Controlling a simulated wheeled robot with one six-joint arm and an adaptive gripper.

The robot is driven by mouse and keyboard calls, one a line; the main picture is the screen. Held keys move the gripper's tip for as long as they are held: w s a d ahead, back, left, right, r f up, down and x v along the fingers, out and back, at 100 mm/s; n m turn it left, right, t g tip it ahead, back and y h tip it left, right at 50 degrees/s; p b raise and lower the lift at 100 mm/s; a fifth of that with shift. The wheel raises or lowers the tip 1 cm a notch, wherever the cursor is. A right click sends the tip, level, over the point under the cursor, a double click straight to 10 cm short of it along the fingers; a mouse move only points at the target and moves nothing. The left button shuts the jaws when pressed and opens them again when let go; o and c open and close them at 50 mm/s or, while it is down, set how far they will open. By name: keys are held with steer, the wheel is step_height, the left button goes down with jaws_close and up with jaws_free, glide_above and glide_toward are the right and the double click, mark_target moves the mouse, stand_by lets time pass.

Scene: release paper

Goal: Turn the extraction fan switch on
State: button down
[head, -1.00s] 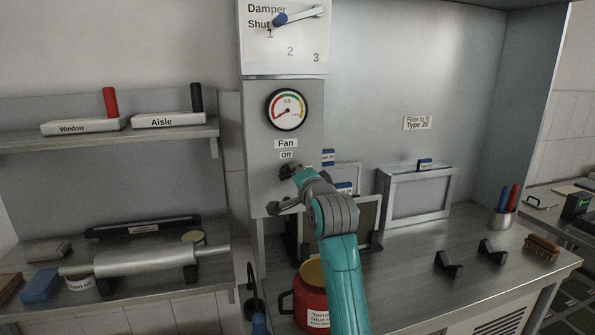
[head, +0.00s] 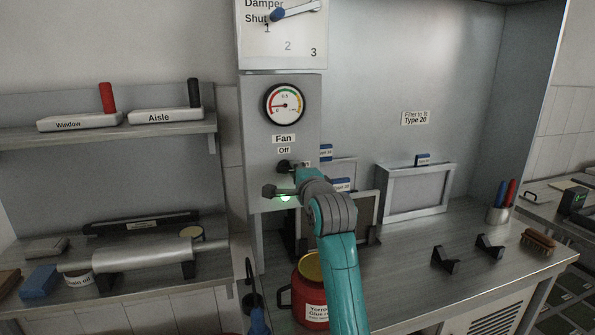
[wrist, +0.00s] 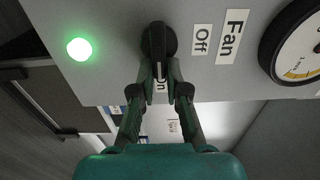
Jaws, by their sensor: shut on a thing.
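The fan switch is a black rotary knob (wrist: 156,40) on the grey panel (wrist: 90,15), beside the "Off" (wrist: 201,39) and "Fan" (wrist: 232,36) labels. In the wrist view my gripper (wrist: 160,70) is shut on the knob's handle, which points towards the "On" label (wrist: 161,86), partly hidden between the fingers. A green lamp (wrist: 78,49) beside the knob is lit. In the head view the knob (head: 284,166) sits below the "Off" label (head: 284,150), and my gripper (head: 288,180) covers part of it. The green glow (head: 285,198) shows below it.
A round gauge (head: 285,104) is above the switch, with the damper lever (head: 297,11) higher up. A red pot (head: 311,305) stands below my arm. Framed filters (head: 415,192) stand on the bench to the right. Shelves (head: 100,138) are at the left.

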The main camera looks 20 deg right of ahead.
steer(key=shift+w+a+r, duration=0.1)
steer(key=shift+a+r, duration=0.1)
steer(key=shift+a, duration=0.15)
steer(key=c, duration=1.5)
jaws_free()
steer(key=o, duration=0.3)
steer(key=shift+w, duration=0.1)
steer(key=shift+a+f, duration=0.1)
steer(key=shift+f, duration=0.05)
steer(key=shift+d, duration=0.2)
steer(key=s, duration=1.2)
steer(key=shift+f, duration=0.1)
